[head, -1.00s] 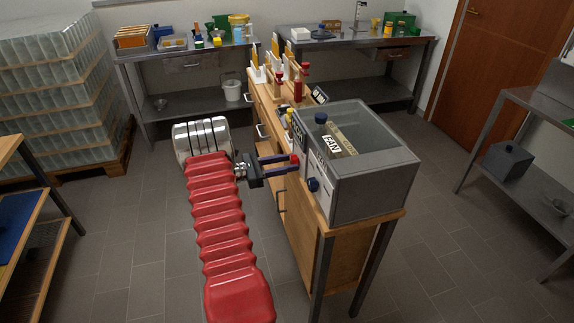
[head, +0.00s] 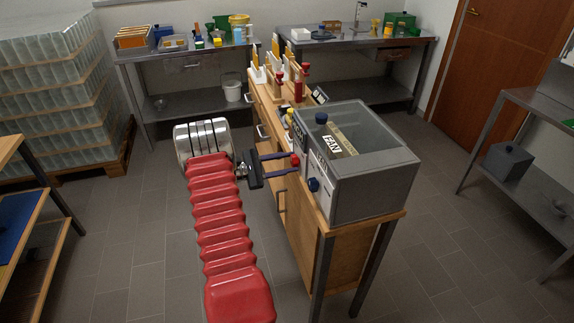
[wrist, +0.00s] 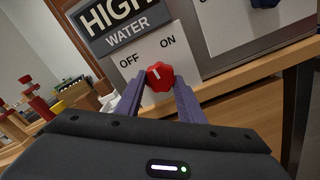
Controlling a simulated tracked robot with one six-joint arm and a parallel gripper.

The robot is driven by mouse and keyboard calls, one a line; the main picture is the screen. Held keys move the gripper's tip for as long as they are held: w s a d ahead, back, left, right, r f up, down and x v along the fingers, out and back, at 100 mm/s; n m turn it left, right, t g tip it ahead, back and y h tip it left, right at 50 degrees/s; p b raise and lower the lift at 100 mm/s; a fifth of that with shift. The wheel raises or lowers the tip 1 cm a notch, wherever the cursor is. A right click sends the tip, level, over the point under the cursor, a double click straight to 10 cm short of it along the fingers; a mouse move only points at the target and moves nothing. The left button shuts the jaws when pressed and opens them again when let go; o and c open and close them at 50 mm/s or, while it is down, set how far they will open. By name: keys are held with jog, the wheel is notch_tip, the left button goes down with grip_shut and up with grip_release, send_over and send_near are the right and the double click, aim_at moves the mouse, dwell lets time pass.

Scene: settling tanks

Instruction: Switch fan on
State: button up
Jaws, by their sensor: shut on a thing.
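My gripper (head: 293,165) is at the left face of the bench, level with a red knob (wrist: 160,75). In the wrist view its two purple fingers are shut on the knob, one on each side. The knob sits on a white plate (wrist: 135,78) marked OFF and ON, below a dark sign (wrist: 120,20) reading HIGH WATER. A short white mark shows on the knob; I cannot tell exactly which label it points to. A sign reading FAN (head: 334,145) shows at the grey tank (head: 375,185). A blue knob (head: 313,184) is on a plate nearer the front.
The wooden bench (head: 340,265) carries the tank, with red-topped stands (head: 298,90) farther back. Metal tables (head: 345,40) line the back wall. A shelf (head: 530,170) stands at the right.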

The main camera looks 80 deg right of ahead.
jog(key=m, duration=0.3)
jog(key=shift+s+f+m, duration=0.15)
jog(key=shift+s+m, duration=0.15)
jog(key=shift+m, duration=0.1)
jog(key=m, duration=0.4)
dwell(0.3)
jog(key=o, duration=1)
jog(key=shift+w, duration=0.15)
jog(key=shift+o, duration=0.2)
jog(key=shift+w, duration=0.15)
